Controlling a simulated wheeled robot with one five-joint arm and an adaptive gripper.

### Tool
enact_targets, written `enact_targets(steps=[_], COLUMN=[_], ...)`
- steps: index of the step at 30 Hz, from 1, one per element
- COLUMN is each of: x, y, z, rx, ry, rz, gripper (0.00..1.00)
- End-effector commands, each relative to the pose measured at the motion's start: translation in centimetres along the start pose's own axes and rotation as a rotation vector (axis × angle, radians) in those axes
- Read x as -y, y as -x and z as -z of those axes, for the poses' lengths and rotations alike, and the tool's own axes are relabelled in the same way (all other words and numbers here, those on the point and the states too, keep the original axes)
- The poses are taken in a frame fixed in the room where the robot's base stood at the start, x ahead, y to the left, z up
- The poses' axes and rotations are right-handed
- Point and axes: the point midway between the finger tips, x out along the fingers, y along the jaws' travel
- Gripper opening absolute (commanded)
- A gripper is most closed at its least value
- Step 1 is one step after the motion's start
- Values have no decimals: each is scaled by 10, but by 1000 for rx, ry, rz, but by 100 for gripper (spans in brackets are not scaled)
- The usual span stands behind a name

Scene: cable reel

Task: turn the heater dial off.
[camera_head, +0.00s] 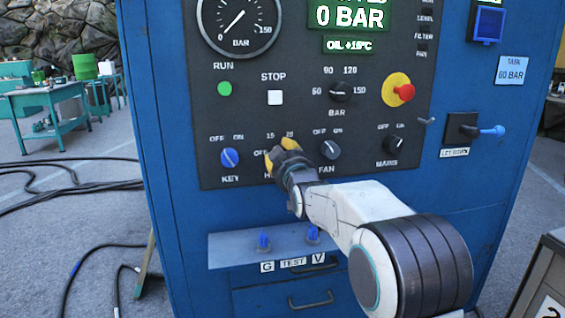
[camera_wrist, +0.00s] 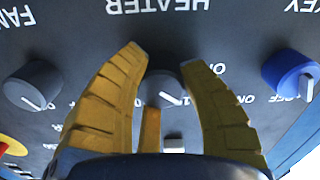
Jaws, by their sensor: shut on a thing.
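The heater dial is a dark grey knob (camera_wrist: 165,86) under the upside-down HEATER label in the wrist view. In the head view my gripper (camera_head: 281,153) is against the panel and hides the dial. I cannot tell for sure which mark the pointer is on.
The blue KEY knob (camera_head: 230,158) is close on the left and the FAN knob (camera_head: 329,149) close on the right. The MAINS knob (camera_head: 393,144) and red emergency button (camera_head: 403,92) are further right. A ledge with blue test valves (camera_head: 264,239) juts out below.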

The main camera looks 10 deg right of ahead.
Motion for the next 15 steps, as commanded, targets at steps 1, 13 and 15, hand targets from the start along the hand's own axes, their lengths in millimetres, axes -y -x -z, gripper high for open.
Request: enact_targets(steps=[1, 13, 15], x=[0, 0, 0], y=[0, 0, 0], z=[-1, 1, 2], rx=[-8, -8, -8], ry=[45, 405, 457], rz=[-1, -3, -3], gripper=[6, 6, 6])
